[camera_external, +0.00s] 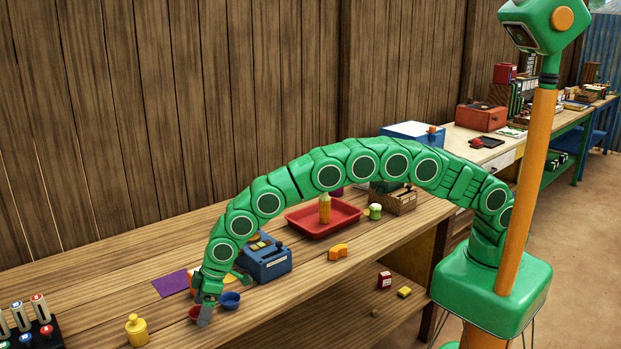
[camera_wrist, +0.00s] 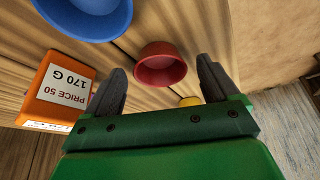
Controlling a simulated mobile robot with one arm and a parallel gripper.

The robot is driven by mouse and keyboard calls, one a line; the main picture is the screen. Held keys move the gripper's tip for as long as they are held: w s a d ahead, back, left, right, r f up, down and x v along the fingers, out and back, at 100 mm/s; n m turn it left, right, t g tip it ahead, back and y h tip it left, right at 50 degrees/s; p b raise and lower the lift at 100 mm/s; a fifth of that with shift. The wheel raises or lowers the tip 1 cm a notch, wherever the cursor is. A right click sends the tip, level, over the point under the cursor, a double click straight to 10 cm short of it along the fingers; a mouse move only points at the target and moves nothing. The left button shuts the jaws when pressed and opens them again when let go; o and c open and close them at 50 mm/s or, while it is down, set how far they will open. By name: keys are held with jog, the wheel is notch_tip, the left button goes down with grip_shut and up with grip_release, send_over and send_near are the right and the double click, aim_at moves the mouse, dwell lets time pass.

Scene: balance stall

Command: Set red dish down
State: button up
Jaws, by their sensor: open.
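The red dish (camera_wrist: 162,70) is a small round bowl that appears to rest on the wooden table. It shows in the wrist view between and just beyond my open fingers, with a gap on both sides. In the external view the red dish (camera_external: 193,313) is partly hidden behind my gripper (camera_external: 205,312), which points down at the table. My gripper also shows in the wrist view (camera_wrist: 161,68), with nothing held between its fingers.
A blue dish (camera_external: 229,300) stands close to the red one. An orange block with a price label (camera_wrist: 58,92) is nearby. A yellow weight (camera_external: 137,331) stands left, a blue scale (camera_external: 265,263) behind, and a red tray (camera_external: 340,226) further right.

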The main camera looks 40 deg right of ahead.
jog(key=shift+a+f, duration=0.2)
jog(key=shift+f, duration=0.1)
jog(key=c, duration=1.2)
